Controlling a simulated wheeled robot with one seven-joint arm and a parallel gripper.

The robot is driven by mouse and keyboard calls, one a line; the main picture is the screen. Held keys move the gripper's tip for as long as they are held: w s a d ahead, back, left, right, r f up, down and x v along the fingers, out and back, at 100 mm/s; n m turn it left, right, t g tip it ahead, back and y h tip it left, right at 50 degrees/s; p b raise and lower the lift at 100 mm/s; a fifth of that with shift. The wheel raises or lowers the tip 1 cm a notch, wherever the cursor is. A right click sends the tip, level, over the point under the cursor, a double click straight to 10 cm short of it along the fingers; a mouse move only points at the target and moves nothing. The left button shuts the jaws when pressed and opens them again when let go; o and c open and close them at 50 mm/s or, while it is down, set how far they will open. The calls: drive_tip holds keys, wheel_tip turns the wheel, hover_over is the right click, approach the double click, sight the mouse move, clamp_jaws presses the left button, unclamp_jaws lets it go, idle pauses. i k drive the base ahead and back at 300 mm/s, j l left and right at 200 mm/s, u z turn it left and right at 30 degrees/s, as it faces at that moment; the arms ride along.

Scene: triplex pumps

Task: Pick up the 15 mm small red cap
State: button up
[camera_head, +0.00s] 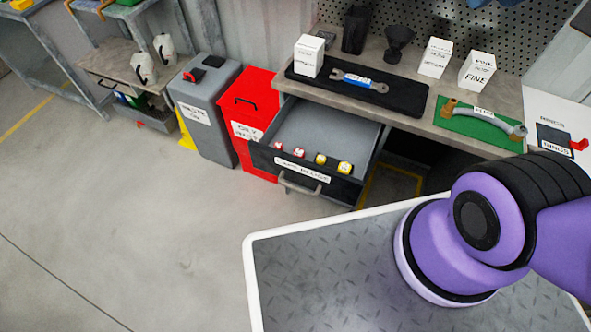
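A dark drawer (345,190) labelled "CAPS PLUGS" stands open under the workbench. Inside, along its front, sit two small red caps, one at the left end (278,144) and one just right of it (300,150). Two yellow caps follow to the right, one (320,158) nearer the red ones and one (344,167) at the right end. The marks on the caps are too small to read, so I cannot tell which red cap is 15 mm. My gripper is out of view; only purple links of my arm show at the lower right.
The workbench (340,55) carries a black mat (400,97) with a blue-handled wrench (360,82), white boxes, and a green mat (450,118) with a hose. A red bin (252,105) and a grey bin (205,110) stand left of the drawer. Floor before it is clear.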

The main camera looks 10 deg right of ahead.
sight(278, 145)
drive_tip(key=z, duration=0.35)
drive_tip(key=j+z, duration=0.35)
drive_tip(key=j, duration=0.2)
drive_tip(key=j+z, duration=0.35)
drive_tip(key=j, duration=0.2)
drive_tip(key=k+j, duration=0.1)
drive_tip(key=j, duration=0.4)
drive_tip(key=j+z, duration=0.1)
drive_tip(key=j, duration=0.4)
drive_tip(key=k+j, duration=0.2)
drive_tip(key=j, duration=0.3)
drive_tip(key=i+j+z, duration=0.05)
